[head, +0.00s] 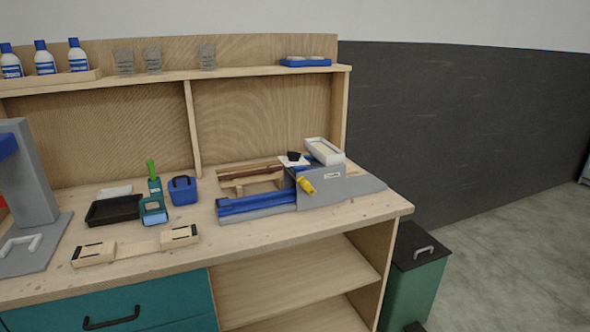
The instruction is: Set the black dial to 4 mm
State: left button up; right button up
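The black dial (294,156) is a small dark knob on a white plate (288,162) on top of the grey and blue machine (325,186) at the right end of the workbench. The dial's scale and its present setting are too small to read. A yellow knob or handle (307,186) sticks out of the machine's front. Neither of my grippers shows in the head view.
The workbench (240,236) holds a black tray (112,211), a blue container (182,191), a teal tool (153,211) and a wooden form (137,246). A white box (324,151) sits beside the dial. A shelf (230,72) runs above. A green bin (415,275) stands right.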

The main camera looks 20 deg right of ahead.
aim_at(293, 156)
jog(key=l+u, duration=0.1)
jog(key=u, duration=0.45)
jog(key=l+u, duration=0.35)
jog(key=l, duration=0.2)
jog(key=l+u, duration=0.3)
jog(key=l, duration=0.25)
jog(key=k+l+u, duration=0.15)
jog(key=l+u, duration=0.2)
jog(key=l, duration=0.2)
